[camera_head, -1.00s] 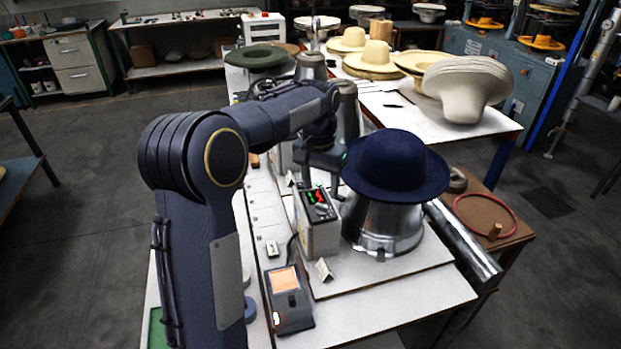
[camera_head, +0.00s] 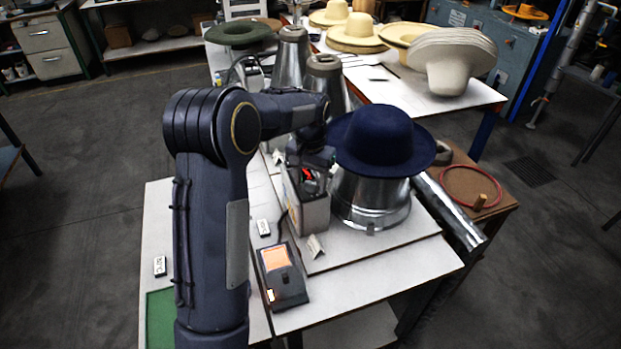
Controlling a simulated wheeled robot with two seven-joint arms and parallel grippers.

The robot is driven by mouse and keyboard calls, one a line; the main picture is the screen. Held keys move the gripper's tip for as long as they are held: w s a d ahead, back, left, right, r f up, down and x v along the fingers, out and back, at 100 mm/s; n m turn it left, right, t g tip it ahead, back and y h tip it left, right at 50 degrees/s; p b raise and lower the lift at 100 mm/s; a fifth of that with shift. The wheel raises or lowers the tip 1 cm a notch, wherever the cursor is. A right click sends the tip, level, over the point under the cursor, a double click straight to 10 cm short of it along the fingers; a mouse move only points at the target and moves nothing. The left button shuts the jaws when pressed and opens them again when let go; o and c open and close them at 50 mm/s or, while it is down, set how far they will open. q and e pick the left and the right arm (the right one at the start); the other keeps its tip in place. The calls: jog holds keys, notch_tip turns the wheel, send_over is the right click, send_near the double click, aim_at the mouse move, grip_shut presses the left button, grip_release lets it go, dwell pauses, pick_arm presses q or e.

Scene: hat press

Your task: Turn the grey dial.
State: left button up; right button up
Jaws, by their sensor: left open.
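A light grey control box (camera_head: 312,214) stands on the white table, just left of the metal hat press. Red display marks (camera_head: 307,174) show on its sloped top. My left gripper (camera_head: 311,183) is over that top panel, pointing down, with its jaws open. It covers most of the panel, so I cannot make out the grey dial or tell whether the fingers touch it. My right gripper is out of view.
A navy hat (camera_head: 382,142) sits on the metal press (camera_head: 368,200), close right of my gripper. A device with an orange screen (camera_head: 276,258) lies in front of the box, beside a small folded card (camera_head: 316,246). Metal cones (camera_head: 291,58) stand behind.

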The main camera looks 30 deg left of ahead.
pick_arm(q)
jog(key=shift+c, duration=0.4)
jog(key=c, duration=0.9)
jog(key=shift+d+n+p, duration=0.1)
jog(key=shift+n+p, duration=0.25)
jog(key=shift+n, duration=2.45)
jog(key=o, duration=1)
jog(key=shift+r, duration=0.1)
